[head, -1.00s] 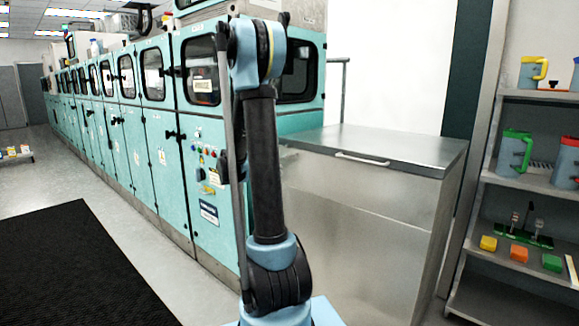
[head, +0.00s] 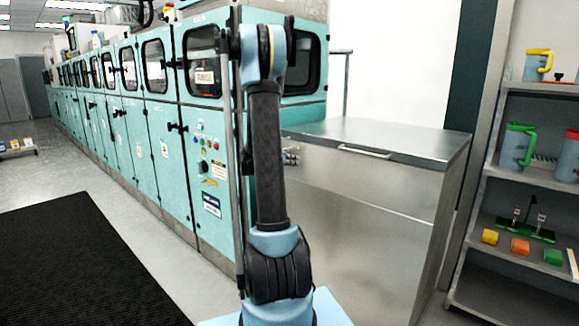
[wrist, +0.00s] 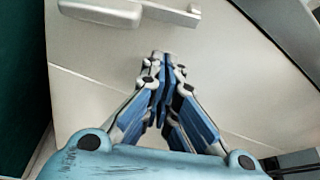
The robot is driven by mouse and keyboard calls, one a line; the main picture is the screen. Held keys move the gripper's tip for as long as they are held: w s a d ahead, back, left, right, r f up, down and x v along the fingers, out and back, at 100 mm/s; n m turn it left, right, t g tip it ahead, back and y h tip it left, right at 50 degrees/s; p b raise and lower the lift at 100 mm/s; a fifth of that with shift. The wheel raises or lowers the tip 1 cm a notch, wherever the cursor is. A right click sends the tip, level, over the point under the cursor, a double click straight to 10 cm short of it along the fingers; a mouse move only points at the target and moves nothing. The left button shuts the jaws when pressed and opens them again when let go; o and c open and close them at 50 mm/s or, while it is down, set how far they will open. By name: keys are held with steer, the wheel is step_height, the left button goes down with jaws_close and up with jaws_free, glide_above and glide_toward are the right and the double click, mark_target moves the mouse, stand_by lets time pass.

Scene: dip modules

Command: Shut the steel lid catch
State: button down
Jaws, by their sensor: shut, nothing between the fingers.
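A steel chest (head: 370,215) with a flat steel lid (head: 390,136) stands right of my arm in the head view. A pale bar handle (head: 364,152) sits at the lid's front edge. In the wrist view a pale metal fitting (wrist: 130,12) lies at the top on a light panel; it may be the lid catch, but I cannot tell for sure. My gripper (wrist: 162,58) is shut and empty, its tips just below that fitting and seemingly apart from it. In the head view, what looks like my gripper's fingers (head: 291,157) shows just right of my arm, before the chest.
A row of teal machine cabinets (head: 130,130) runs along the left. A shelf rack (head: 520,185) with jugs and small coloured blocks stands at the right. A black mat (head: 80,265) lies on the floor at left. The chest's lid top is clear.

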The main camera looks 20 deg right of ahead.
steer(key=shift+w+a+r, duration=0.1)
steer(key=shift+w+r, duration=0.1)
steer(key=shift+r, duration=0.45)
steer(key=shift+w+a+r, duration=0.1)
steer(key=shift+w+r, duration=0.05)
steer(key=shift+r, duration=0.5)
steer(key=shift+a+r, duration=0.1)
steer(key=shift+a, duration=0.05)
